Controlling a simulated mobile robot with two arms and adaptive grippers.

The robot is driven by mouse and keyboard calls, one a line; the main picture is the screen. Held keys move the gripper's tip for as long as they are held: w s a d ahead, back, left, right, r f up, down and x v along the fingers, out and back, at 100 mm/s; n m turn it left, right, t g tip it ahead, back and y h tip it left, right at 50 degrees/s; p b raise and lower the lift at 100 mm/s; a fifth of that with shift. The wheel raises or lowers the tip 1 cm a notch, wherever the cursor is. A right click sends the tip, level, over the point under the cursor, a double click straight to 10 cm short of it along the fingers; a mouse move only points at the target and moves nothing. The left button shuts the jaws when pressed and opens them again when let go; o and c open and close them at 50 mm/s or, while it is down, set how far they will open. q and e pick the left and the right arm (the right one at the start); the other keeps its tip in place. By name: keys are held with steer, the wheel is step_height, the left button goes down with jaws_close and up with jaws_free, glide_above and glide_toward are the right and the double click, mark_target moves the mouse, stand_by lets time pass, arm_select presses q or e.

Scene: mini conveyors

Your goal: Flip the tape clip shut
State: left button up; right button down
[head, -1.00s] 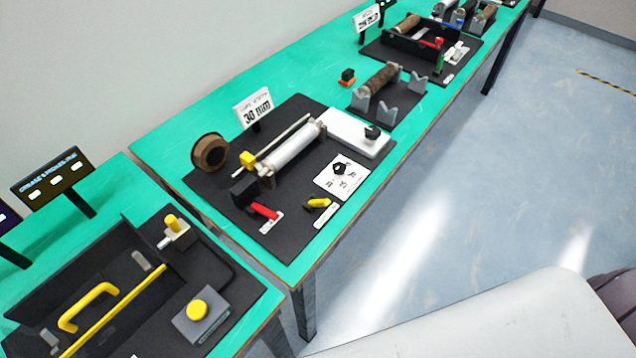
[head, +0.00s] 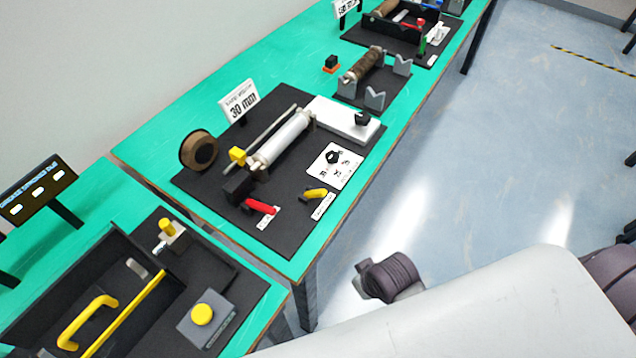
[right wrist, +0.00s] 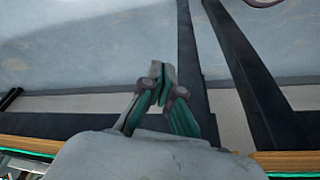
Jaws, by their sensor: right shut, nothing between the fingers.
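The conveyor station with the 30 mm sign has a black mat (head: 285,236). On it lie a white roller (head: 280,138), a red lever (head: 261,207) and a yellow lever (head: 315,194), each beside a small label too small to read. A brown tape roll (head: 199,152) stands at the mat's left edge. I cannot tell which part is the tape clip, or whether it is open. My right gripper (right wrist: 161,82) is shut and empty in the right wrist view, over the floor beside the table. My left gripper is not in view.
A white block with a black knob (head: 362,118) sits at the mat's far end. The near-left station has a yellow handle (head: 86,318) and a yellow button (head: 202,314). A brown roller on grey V-stands (head: 375,97) stands farther along.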

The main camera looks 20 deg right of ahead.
steer(key=w+a+r+n+t+y, duration=0.15)
steer(key=w+a+r, duration=0.3)
steer(key=r, duration=0.55)
steer(key=w+a+r+n+t+y, duration=0.1)
steer(key=w+a+r+n+y, duration=0.15)
steer(key=w+r, duration=0.5)
steer(key=w+d+r+n+g, duration=0.1)
steer(key=w+d+r, duration=0.45)
steer(key=r, duration=0.35)
steer(key=p, duration=0.1)
glide_above(318, 191)
steer(key=w+a, duration=0.2)
steer(key=shift+h, duration=0.4)
steer(key=f, duration=0.8)
steer(key=shift+s+d, duration=0.1)
steer(key=shift+d, duration=0.1)
steer(key=f, duration=0.1)
steer(key=s+d+f+p, duration=0.1)
steer(key=shift+s+f, duration=0.15)
steer(key=shift+f, duration=0.15)
steer(key=shift+s+d+f, duration=0.35)
steer(key=shift+f, duration=0.1)
steer(key=shift+a, duration=0.1)
